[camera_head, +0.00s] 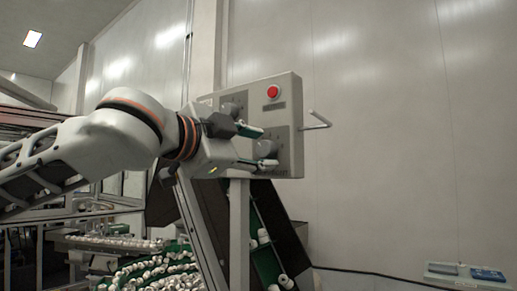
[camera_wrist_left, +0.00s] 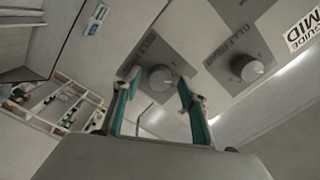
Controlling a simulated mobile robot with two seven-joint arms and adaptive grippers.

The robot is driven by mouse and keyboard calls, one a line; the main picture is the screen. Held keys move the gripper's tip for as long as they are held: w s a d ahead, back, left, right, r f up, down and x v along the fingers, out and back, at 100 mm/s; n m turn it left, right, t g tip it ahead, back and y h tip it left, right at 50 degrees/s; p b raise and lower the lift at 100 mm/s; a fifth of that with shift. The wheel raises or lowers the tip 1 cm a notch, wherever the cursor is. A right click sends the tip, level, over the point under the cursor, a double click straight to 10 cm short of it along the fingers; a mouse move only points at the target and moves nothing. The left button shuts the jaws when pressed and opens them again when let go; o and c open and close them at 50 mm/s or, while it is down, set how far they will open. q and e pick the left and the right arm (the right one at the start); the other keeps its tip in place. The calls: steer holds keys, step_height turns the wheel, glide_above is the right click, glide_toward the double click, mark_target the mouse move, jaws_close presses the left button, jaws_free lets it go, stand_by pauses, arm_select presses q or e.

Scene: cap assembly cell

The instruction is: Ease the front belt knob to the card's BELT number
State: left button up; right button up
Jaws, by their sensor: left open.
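A grey control box (camera_head: 285,120) on a post carries two round grey knobs on dark plates. My left gripper (camera_head: 258,148) is open, with its green-padded fingers on either side of the nearer knob (camera_head: 267,148). In the left wrist view that knob (camera_wrist_left: 161,77) sits between the two fingertips (camera_wrist_left: 159,82); I cannot tell whether they touch it. The other knob (camera_wrist_left: 246,67) is to its right there, and shows partly behind my gripper in the head view (camera_head: 231,107). The plate lettering and pointer settings are too small to read surely. My right gripper is out of view.
A red button (camera_head: 273,91) sits at the box's top and a bent rod handle (camera_head: 317,122) sticks out at its right. A "GUIDE MID" label (camera_wrist_left: 303,30) shows in the wrist view. White caps (camera_head: 150,270) fill green trays below.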

arm_select(q)
steer(key=v, duration=1.1)
steer(key=shift+s+a, duration=0.2)
steer(key=shift+s, duration=0.15)
steer(key=shift+w, duration=0.1)
